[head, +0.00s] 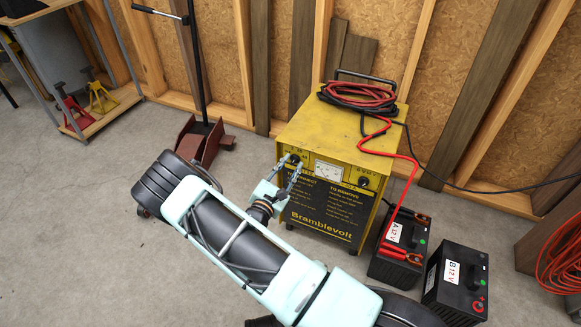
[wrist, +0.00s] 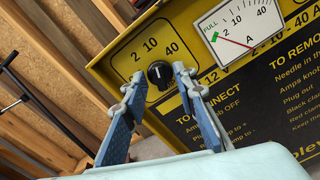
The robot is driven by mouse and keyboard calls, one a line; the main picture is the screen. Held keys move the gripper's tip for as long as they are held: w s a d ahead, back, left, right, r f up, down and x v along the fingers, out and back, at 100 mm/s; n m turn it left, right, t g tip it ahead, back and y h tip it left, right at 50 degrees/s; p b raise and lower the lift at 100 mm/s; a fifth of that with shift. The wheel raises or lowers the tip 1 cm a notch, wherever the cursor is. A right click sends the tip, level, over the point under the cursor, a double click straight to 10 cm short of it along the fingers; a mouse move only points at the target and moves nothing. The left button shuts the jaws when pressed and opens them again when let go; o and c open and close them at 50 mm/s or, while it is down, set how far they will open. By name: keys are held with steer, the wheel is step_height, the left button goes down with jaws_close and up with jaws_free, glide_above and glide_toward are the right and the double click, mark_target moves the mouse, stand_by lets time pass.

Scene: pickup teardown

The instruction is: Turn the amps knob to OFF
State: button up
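The yellow charger (head: 330,130) with a black lower panel marked Bramblevolt stands on the floor. Its amps knob (wrist: 160,74) is round and black, with 2, 10 and 40 printed around it. A small light mark shows on the knob; I cannot tell exactly where it points. No OFF label is readable at its dial. In the head view the knob (head: 295,159) is at the panel's upper left. My gripper (wrist: 156,80) is open, its two blue-grey fingers on either side of the knob. I cannot tell whether they touch it. The head view also shows my gripper (head: 289,168) at the panel.
A meter (wrist: 242,28) sits right of the knob, and a second knob (head: 364,182) farther right. Red cable (head: 360,94) lies coiled on top and runs to battery A (head: 399,245). Battery B (head: 456,283) stands beside it. A floor jack (head: 201,143) stands left.

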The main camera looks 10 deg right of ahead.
jaws_close()
steer(key=shift+n, duration=0.4)
steer(key=n+p, duration=0.2)
steer(key=n, duration=0.1)
steer(key=shift+r+n, duration=0.1)
steer(key=shift+n, duration=0.2)
steer(key=n+p, duration=0.1)
steer(key=n, duration=0.2)
steer(key=shift+n, duration=0.3)
steer(key=n+p, duration=0.1)
steer(key=n, duration=0.4)
steer(key=shift+n+p, duration=0.45)
steer(key=shift+n, duration=2.05)
